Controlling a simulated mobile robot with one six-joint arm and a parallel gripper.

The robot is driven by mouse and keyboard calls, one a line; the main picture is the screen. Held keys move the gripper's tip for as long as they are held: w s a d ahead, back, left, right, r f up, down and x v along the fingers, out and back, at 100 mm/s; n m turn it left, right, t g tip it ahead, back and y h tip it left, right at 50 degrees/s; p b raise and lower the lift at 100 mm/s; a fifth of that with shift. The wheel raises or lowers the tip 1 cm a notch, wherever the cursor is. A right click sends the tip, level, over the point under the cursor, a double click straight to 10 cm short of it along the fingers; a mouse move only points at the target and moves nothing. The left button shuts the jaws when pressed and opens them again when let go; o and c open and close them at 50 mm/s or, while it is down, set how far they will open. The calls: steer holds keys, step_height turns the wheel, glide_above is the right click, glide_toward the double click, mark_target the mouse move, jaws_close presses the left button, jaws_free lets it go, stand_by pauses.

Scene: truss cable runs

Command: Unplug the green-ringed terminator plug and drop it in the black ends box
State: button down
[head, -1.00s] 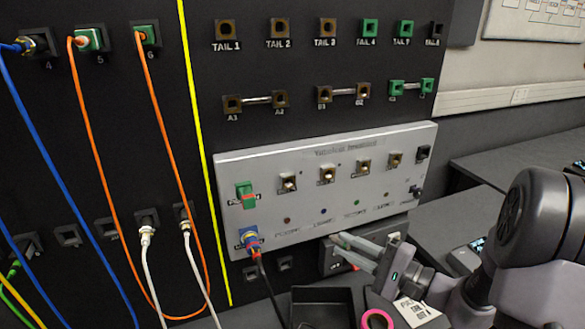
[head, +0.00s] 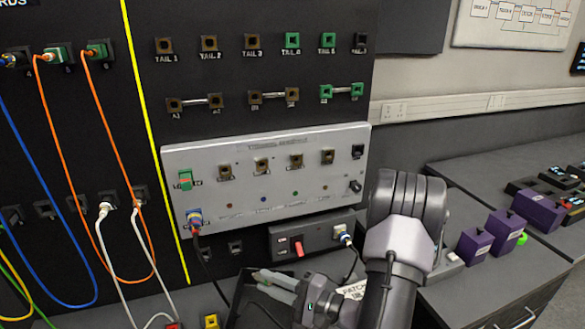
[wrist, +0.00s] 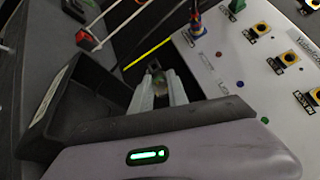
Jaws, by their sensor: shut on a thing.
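My gripper (head: 262,279) is low in front of the grey panel, fingers pointing left in the head view. In the wrist view its fingers (wrist: 160,92) are shut on a small plug (wrist: 156,68) with a greenish part; it is mostly hidden, so its ring cannot be read clearly. The black box (wrist: 75,108) is open-topped and lies left of the fingers in the wrist view. In the head view the box (head: 232,303) is partly covered by my gripper.
The grey panel (head: 262,160) stands close behind, with a blue-and-red plug (head: 195,217) and its dark cable below left. A small device box (head: 290,245) sits under it. White and orange cables (head: 110,215) hang at left. Purple boxes (head: 538,212) stand on the right bench.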

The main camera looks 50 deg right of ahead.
step_height(320, 180, down, 4)
steer(key=shift+r+b, duration=0.15)
steer(key=shift+b, duration=0.55)
steer(key=c, duration=1.2)
jaws_free()
steer(key=shift+r, duration=0.1)
steer(key=p+v, duration=0.3)
steer(key=v, duration=1.4)
steer(key=shift+s+d+p, duration=0.15)
steer(key=shift+s+p, duration=0.05)
steer(key=shift+p, duration=0.15)
